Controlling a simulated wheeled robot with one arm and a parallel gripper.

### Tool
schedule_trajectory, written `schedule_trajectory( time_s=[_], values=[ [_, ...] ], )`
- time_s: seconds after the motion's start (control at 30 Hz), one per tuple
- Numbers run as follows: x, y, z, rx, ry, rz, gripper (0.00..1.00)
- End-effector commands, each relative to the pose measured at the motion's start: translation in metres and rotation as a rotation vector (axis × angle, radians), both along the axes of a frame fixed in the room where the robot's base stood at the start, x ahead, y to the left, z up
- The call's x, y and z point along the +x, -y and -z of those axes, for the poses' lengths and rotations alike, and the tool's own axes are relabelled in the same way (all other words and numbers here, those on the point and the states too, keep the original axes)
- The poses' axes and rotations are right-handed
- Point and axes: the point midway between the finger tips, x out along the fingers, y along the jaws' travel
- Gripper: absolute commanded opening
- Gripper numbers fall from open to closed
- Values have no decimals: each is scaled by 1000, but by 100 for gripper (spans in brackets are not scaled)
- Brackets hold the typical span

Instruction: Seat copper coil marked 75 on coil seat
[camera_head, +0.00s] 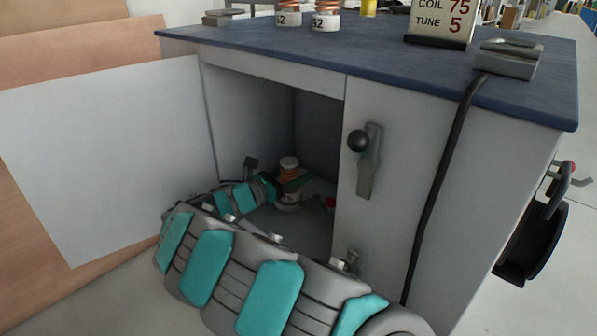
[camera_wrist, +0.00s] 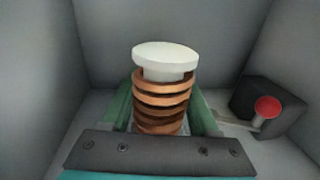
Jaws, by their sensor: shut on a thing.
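A copper coil (camera_head: 289,173) stands upright inside the open cabinet, with a white cap above it and a white base (camera_head: 288,205) below it. The coil also shows in the wrist view (camera_wrist: 162,105), its lower end hidden behind my gripper's dark front plate. My gripper (camera_head: 282,186) is shut on this coil, with a green finger on each side of it in the wrist view (camera_wrist: 163,117). No number is legible on it. A coil seat cannot be made out, and I cannot tell whether the base touches the cabinet floor.
A dark block with a red knob (camera_wrist: 267,107) is close right of the coil. Cabinet walls are near on both sides. The white door (camera_head: 105,150) is open at left.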

Motion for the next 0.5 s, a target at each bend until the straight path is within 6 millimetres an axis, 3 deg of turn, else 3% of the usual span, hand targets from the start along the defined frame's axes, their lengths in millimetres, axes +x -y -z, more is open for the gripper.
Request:
schedule_trajectory(
  time_s=[0.5],
  values=[
    [0,0,2,-1,1,-1,0]
  ],
)
